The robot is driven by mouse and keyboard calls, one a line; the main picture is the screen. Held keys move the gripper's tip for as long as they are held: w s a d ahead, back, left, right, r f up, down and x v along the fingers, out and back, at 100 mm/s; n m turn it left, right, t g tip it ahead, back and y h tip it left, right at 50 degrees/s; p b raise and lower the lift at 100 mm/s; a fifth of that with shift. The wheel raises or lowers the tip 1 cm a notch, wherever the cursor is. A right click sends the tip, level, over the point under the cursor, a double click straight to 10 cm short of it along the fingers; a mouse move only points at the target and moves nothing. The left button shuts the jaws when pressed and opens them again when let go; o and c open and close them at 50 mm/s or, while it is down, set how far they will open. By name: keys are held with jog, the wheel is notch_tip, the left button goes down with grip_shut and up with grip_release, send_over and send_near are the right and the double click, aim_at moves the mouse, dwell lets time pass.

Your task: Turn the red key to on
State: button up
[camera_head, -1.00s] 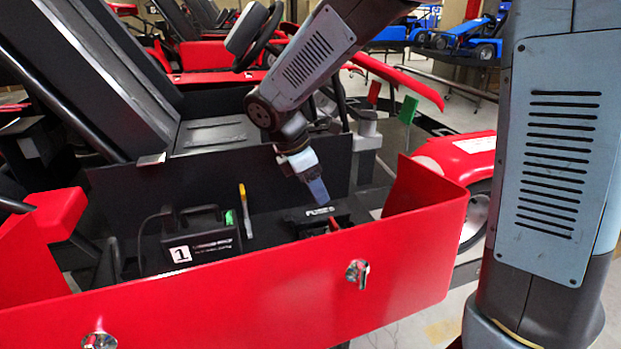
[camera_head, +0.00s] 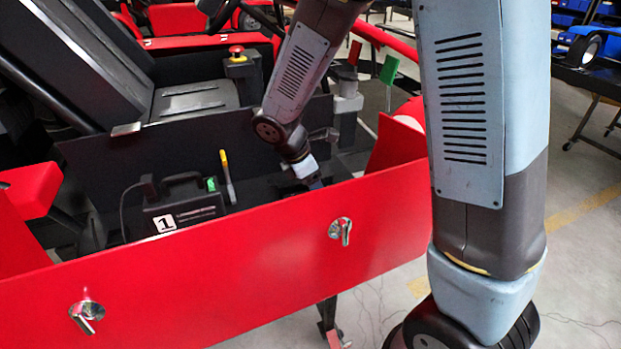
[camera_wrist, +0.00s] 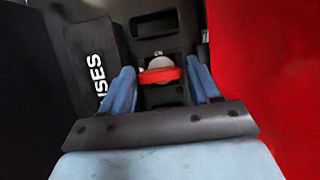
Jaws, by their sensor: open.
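The red key (camera_wrist: 160,75) shows in the wrist view as a red bar across a round pale switch (camera_wrist: 160,62) on a dark housing. My gripper (camera_wrist: 163,82) is open, with one blue finger on each side of the key. I cannot tell whether the fingers touch it. In the head view my gripper (camera_head: 314,182) reaches down behind the red side panel (camera_head: 240,262), which hides the fingertips and the key there.
A black fuse box (camera_wrist: 92,60) lies left of the key, and a red panel wall (camera_wrist: 270,85) stands close on the right. In the head view a black case marked 1 (camera_head: 185,208) and a yellow-handled tool (camera_head: 227,175) stand left of my arm.

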jog(key=c, duration=0.8)
jog(key=m+g, duration=0.1)
jog(key=m, duration=0.3)
jog(key=shift+w+m+g, duration=0.2)
jog(key=shift+m+g, duration=0.2)
jog(key=shift+m, duration=0.6)
jog(key=shift+g, duration=0.3)
jog(key=m+g, duration=0.1)
jog(key=m, duration=0.2)
jog(key=shift+w+d+m+y, duration=0.1)
jog(key=shift+m+y, duration=0.2)
jog(key=shift+m, duration=0.1)
jog(key=shift+m+g, duration=0.5)
jog(key=shift+m, duration=0.6)
jog(key=shift+y, duration=0.3)
